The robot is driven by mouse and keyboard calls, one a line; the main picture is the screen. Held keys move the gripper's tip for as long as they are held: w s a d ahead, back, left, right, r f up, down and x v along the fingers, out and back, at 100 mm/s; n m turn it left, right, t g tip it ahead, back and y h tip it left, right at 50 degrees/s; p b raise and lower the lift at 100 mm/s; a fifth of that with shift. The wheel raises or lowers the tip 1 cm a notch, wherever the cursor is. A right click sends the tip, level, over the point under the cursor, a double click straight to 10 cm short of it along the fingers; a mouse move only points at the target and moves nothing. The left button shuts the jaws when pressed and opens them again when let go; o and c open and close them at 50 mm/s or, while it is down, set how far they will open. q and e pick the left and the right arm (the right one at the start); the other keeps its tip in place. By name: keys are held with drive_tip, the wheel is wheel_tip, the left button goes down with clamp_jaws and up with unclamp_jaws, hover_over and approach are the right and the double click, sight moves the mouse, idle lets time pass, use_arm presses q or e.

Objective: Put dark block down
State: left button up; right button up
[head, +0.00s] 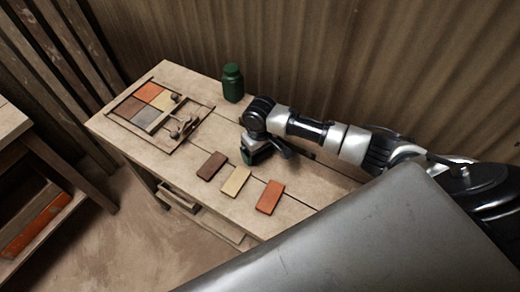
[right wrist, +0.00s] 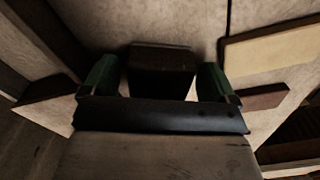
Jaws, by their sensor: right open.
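The dark block (right wrist: 162,58) shows in the right wrist view, straight ahead of my right gripper (right wrist: 158,84) and framed by its green-edged fingers. The fingers are open, with one on each side of the block. In the head view my right gripper (head: 258,154) is low over the middle of the bench, and I cannot make out the dark block there behind it. Whether the block rests fully on the bench is hard to tell. My left gripper is not in view.
A brown tile (head: 212,166), a cream tile (head: 236,181) and an orange tile (head: 270,197) lie along the bench's front. A wooden press frame (head: 184,134) with coloured tiles is at the left. A green bottle (head: 233,83) stands behind.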

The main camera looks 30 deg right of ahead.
wheel_tip(320, 180, up, 12)
drive_tip(key=shift+r, duration=0.15)
idle(0.3)
idle(0.4)
